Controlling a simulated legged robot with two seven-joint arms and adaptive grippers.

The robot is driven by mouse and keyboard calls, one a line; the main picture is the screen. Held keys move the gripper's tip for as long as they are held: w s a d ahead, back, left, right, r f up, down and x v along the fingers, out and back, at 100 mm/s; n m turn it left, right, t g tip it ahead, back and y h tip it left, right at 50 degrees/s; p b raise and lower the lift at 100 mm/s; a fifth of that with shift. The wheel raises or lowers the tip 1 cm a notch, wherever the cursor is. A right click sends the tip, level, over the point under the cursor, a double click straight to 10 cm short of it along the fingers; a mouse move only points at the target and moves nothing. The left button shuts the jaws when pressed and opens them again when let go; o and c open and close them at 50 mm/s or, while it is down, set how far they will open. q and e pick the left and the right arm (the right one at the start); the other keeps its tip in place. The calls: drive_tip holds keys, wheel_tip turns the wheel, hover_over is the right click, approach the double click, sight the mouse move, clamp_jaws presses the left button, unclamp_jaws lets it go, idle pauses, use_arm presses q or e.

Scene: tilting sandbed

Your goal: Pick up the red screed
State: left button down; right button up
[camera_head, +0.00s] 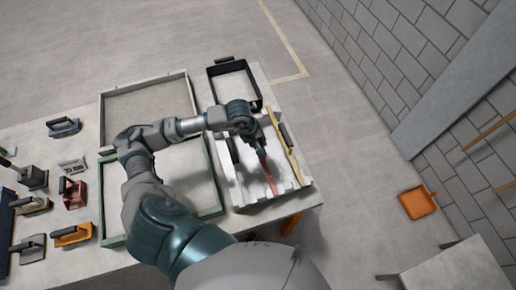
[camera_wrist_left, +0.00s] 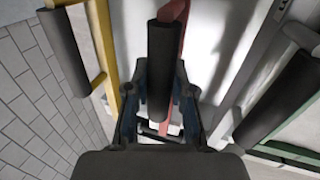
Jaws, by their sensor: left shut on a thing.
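The red screed (camera_head: 269,173) is a long thin red bar lying over a white rack (camera_head: 297,186) at the right end of the table. In the left wrist view its red bar (camera_wrist_left: 173,12) carries a black grip (camera_wrist_left: 161,68). My left gripper (camera_head: 252,138) is over the screed's far part; in the wrist view its fingers (camera_wrist_left: 160,100) stand on both sides of the black grip, shut on it. My wrist hides part of the screed in the head view. Whether the screed is clear of the rack I cannot tell. My right gripper is not in view.
A black-rimmed tray (camera_head: 213,88) stands behind. Sand trays (camera_head: 190,92) and several trowels (camera_head: 73,193) lie left.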

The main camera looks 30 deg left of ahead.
use_arm(q)
drive_tip(key=shift+d+r, duration=0.15)
drive_tip(key=shift+d, duration=0.2)
drive_tip(key=r, duration=0.8)
drive_tip(key=shift+w+a+r, duration=0.1)
drive_tip(key=shift+a+r, duration=0.2)
drive_tip(key=shift+d+r, duration=0.15)
drive_tip(key=shift+r, duration=0.45)
